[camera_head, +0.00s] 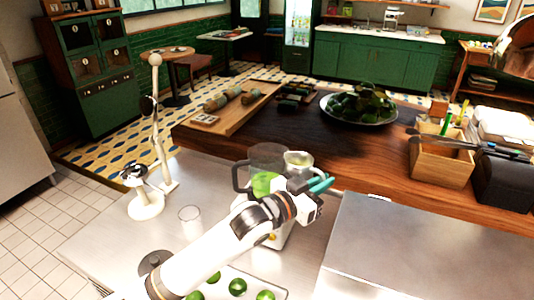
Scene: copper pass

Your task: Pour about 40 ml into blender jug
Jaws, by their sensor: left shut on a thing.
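The blender jug (267,158) is a dark clear jug with a side handle and bright green contents, standing on the steel counter. A small clear jug (299,160) with a pale rim is right beside it, on its right. My left gripper (322,185), with teal fingers, is at the right side of this small jug and shut on it. The arm hides the jug's lower part, so I cannot tell its fill level or whether it touches the blender jug. My right gripper is not in view.
A clear glass (190,221) and a dark round lid (152,262) are on the counter at left. A tray (262,285) of limes is at the front. A white stand (146,205) rises behind the glass. A wooden box (440,163) is at right.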

